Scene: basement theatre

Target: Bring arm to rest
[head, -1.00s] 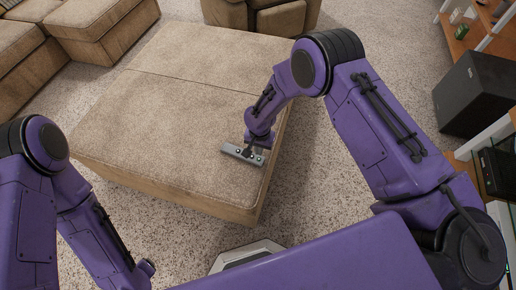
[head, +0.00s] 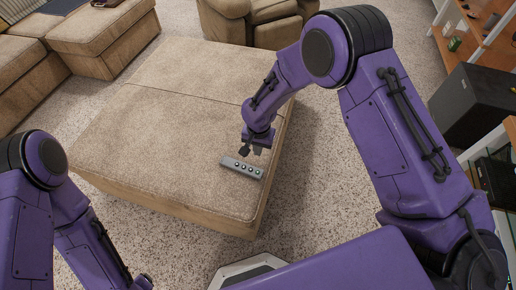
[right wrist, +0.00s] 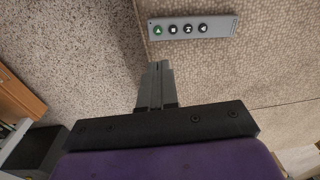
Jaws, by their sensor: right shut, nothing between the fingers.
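My right gripper (head: 252,149) is above the beige ottoman near its right side, just behind a grey bar with several round buttons (head: 242,168). In the right wrist view the gripper's fingers (right wrist: 156,88) are together and empty. The same grey button bar (right wrist: 193,27) lies flat on the ottoman there, clear of the fingers; one button is green. My left arm shows at the left of the head view, but its gripper is out of sight.
The wide ottoman (head: 170,125) stands in front of me on a speckled carpet. A sectional sofa (head: 95,35) is at the far left and an armchair (head: 255,22) at the back. A black speaker box (head: 474,105) and shelves (head: 480,30) are at the right. Carpet right of the ottoman is clear.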

